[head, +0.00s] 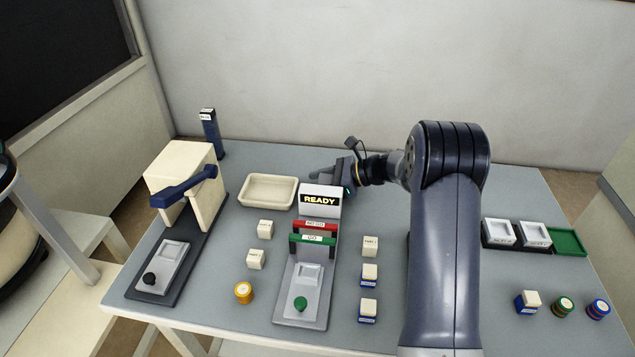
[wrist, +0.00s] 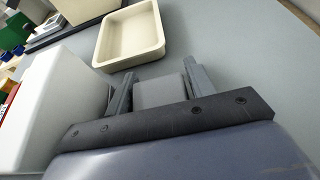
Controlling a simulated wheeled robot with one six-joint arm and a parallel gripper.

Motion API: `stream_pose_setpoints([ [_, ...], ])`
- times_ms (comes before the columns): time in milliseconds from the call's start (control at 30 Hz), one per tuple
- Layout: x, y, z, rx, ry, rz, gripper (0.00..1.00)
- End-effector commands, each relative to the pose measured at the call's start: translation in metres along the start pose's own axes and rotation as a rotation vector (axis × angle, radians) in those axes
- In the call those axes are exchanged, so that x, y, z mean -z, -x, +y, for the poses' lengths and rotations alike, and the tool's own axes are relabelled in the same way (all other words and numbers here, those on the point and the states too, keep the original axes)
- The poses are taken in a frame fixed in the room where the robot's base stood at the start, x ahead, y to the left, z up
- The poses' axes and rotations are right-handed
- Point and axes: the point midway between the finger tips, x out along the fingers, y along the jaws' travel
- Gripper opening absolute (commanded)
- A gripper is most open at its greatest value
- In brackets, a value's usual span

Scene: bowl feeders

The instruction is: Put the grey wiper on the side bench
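My gripper (head: 338,177) is behind the READY stand, low over the back of the table. In the wrist view, a plain grey block, which looks like the grey wiper (wrist: 160,93), sits between the two fingers of my gripper (wrist: 160,85). It fills the width between them, and the fingers appear shut on it. Its lower part is hidden by the gripper body. In the head view I cannot clearly separate the wiper from the fingers. A pale bench (head: 78,238) stands at the left, beside the table.
A cream tray (head: 267,191) lies left of my gripper. The READY stand (head: 320,199) is close in front of it. A cream press with a blue lever (head: 185,185) and a dark blue post (head: 212,135) stand farther left. Small blocks and round stacks occupy the front.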

Motion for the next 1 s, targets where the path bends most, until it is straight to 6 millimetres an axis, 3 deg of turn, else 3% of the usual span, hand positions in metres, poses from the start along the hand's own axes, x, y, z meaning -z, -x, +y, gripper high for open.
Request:
stream_pose_setpoints([
  [133, 0.0, 0.0, 0.0, 0.0, 0.0, 0.0, 0.64],
  [467, -0.004, 0.004, 0.0, 0.001, 0.001, 0.0, 0.65],
  [1000, -0.003, 0.105, -0.001, 0.003, 0.0, 0.0, 0.65],
])
